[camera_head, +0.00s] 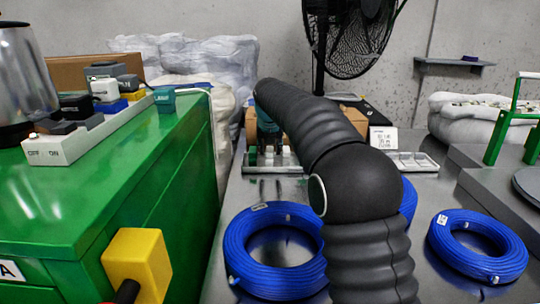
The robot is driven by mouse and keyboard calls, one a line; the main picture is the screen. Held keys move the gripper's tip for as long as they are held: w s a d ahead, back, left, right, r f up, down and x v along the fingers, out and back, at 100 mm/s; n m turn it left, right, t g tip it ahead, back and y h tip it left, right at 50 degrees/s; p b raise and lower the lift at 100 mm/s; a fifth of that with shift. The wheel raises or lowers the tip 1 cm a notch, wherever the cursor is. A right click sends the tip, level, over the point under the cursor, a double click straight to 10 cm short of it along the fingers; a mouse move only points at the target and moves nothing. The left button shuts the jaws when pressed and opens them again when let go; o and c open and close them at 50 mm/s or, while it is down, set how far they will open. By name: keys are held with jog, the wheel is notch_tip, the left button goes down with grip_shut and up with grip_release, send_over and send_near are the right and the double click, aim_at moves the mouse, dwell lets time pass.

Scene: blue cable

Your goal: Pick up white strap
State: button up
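I cannot clearly make out a white strap. Small white pieces (268,158) sit at a shallow metal tray (262,170) on the grey table, too small to identify. My black-sleeved arm rises from the lower right, bends, and reaches back to the left. Its dark teal end section points down over this tray. My gripper is at or just above the white pieces, but its fingers are too small and hidden to tell open from shut. Whether it touches a piece cannot be told.
Blue cable coils lie on the table (232,185): one at left (272,278), one at right (478,244), another partly behind my arm (408,203). A green cabinet (170,180) borders the left. A second tray (415,166) and a white label card (383,138) stand behind my arm.

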jog(key=x, duration=0.3)
jog(key=c, duration=0.6)
jog(key=shift+r, duration=0.1)
